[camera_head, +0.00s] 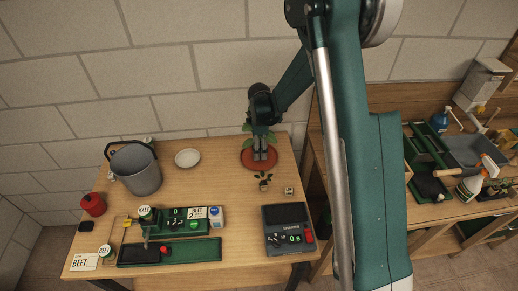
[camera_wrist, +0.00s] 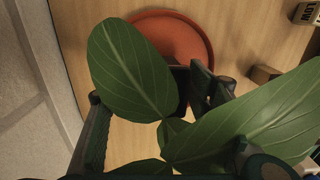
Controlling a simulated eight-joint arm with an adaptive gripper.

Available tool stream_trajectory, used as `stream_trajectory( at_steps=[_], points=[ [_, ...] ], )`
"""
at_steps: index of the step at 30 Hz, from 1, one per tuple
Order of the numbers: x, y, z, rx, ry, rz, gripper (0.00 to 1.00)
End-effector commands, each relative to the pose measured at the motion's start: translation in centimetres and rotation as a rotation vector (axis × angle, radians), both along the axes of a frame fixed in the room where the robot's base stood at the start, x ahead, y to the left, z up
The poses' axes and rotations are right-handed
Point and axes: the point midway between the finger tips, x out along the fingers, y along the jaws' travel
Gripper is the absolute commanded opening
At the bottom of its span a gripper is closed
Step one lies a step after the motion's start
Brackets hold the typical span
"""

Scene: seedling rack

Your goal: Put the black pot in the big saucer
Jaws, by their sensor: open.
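The big saucer (camera_head: 247,165) is a round terracotta dish on the right part of the table, also at the top of the wrist view (camera_wrist: 200,34). My gripper (camera_head: 261,156) is open, pointing down over the saucer. Broad green leaves (camera_head: 245,142) show around it in the head view and fill much of the wrist view (camera_wrist: 130,70). A dark patch beside a finger in the wrist view appears to be the black pot (camera_wrist: 181,77), mostly hidden by leaves and fingers. I cannot tell whether it rests on the saucer.
A white saucer (camera_head: 187,158) and grey bucket (camera_head: 137,171) are left. A scale (camera_head: 287,225) and green trays (camera_head: 190,250) occupy the front. The wall stands close behind.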

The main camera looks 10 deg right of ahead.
Motion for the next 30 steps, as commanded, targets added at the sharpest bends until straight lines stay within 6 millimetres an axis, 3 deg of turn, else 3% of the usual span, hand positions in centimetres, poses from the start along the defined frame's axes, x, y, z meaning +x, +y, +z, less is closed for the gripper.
stream_trajectory(
  at_steps=[11,30],
  points=[
    [0.0,0.0,1.7,0.0,0.0,0.0,0.51],
    [0.0,0.0,10.3,0.0,0.0,0.0,0.51]
  ],
)
